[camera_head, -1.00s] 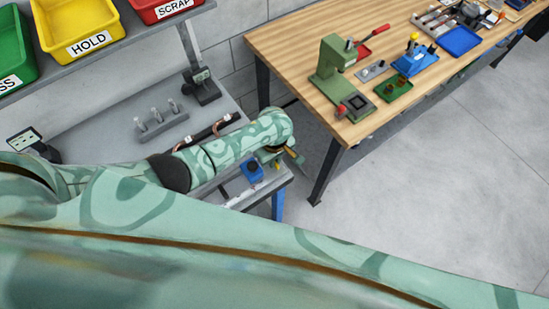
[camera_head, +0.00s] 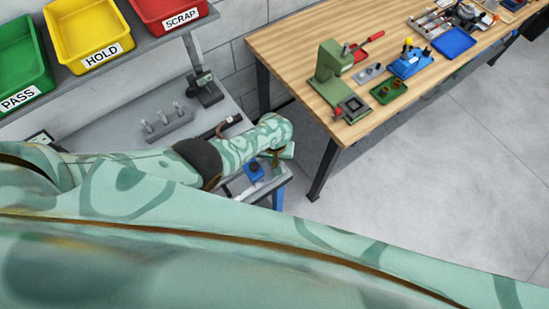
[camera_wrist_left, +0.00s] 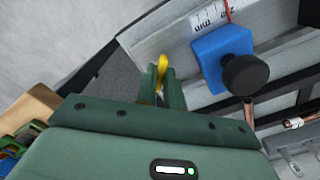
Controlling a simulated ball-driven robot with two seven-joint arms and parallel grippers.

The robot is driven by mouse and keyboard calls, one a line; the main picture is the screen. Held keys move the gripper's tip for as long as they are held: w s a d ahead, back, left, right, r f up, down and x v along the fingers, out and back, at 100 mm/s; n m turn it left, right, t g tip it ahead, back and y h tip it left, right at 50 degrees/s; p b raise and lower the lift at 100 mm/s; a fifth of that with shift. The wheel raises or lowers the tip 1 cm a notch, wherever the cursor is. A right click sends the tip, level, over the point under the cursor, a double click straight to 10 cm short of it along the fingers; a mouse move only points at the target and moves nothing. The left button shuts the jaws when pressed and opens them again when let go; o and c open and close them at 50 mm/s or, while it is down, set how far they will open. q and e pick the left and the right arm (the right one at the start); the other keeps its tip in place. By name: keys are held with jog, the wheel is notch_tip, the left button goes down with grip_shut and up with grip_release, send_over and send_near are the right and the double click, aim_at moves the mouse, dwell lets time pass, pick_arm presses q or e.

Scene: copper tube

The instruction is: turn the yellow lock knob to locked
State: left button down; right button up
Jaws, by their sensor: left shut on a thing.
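The yellow lock knob (camera_wrist_left: 162,70) shows in the left wrist view as a narrow yellow piece at the tips of my left gripper (camera_wrist_left: 159,88). The green fingers are close together on it and hide its lower part. Its lock marking is not visible. In the head view my left gripper (camera_head: 279,158) is at the right end of the grey bench, mostly hidden by my arm, and the knob cannot be made out. My right gripper is not in view.
A blue block (camera_wrist_left: 216,52) with a black round knob (camera_wrist_left: 245,74) sits right of my left gripper, by a printed scale. A copper tube (camera_wrist_left: 249,112) lies nearby. A wooden workbench (camera_head: 290,50) stands to the right. Bins, including a yellow one (camera_head: 85,35), are on the shelf.

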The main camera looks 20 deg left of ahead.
pick_arm(q)
jog(key=m, duration=0.4)
jog(key=shift+m, duration=0.3)
jog(key=m, duration=0.4)
jog(key=shift+m, duration=0.3)
jog(key=c, duration=1.5)
grip_release()
